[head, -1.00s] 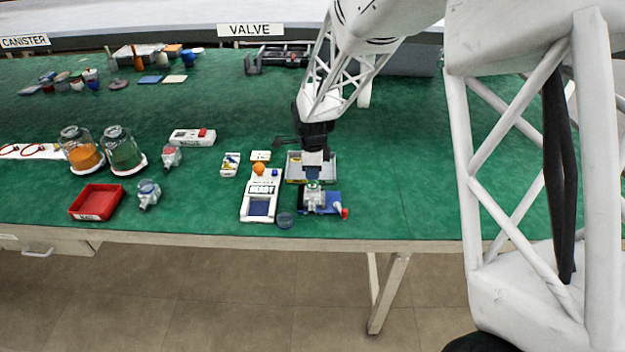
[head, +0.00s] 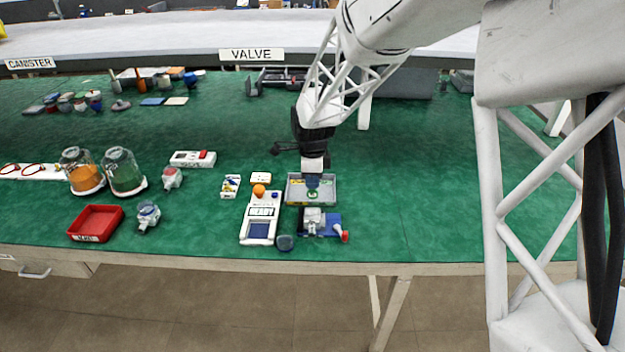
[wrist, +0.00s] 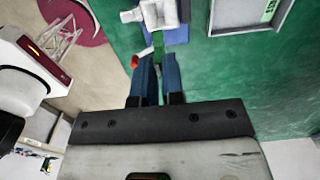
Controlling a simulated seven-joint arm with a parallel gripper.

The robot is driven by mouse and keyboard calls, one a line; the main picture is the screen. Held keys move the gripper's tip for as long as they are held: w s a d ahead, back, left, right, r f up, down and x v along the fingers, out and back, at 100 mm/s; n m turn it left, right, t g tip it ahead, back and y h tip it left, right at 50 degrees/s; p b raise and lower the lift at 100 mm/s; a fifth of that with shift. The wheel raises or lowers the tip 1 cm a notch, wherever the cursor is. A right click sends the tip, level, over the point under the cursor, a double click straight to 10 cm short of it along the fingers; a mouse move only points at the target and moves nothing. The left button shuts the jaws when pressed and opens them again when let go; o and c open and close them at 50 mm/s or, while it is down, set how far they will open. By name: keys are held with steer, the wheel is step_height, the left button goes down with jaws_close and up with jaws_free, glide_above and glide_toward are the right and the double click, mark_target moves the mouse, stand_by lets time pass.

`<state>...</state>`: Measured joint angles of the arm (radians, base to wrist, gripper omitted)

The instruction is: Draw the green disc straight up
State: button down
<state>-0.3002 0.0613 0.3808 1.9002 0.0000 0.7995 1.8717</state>
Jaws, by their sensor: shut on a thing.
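The green disc (head: 313,194) shows just under my gripper (head: 313,183) in the head view, in line with the grey tray behind it. In the wrist view, green (wrist: 158,46) shows between the tips of my two blue fingers (wrist: 157,68), which are shut on it. The white pump body (head: 313,217) stands on a blue base (head: 333,222) with a red-tipped handle (head: 345,237). The disc appears above the pump, with a gap between them in the head view. The pump also shows in the wrist view (wrist: 160,14).
The grey tray (head: 329,190) lies just behind the pump. A white READY device (head: 262,212) with an orange knob stands left of it, with a dark round cup (head: 285,243) in front. A red bin (head: 96,223) and jars are farther left. Green table right of the pump is clear.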

steer(key=shift+r, duration=0.3)
steer(key=shift+r, duration=1.05)
steer(key=shift+r, duration=0.7)
steer(key=shift+r, duration=0.65)
steer(key=shift+r, duration=0.1)
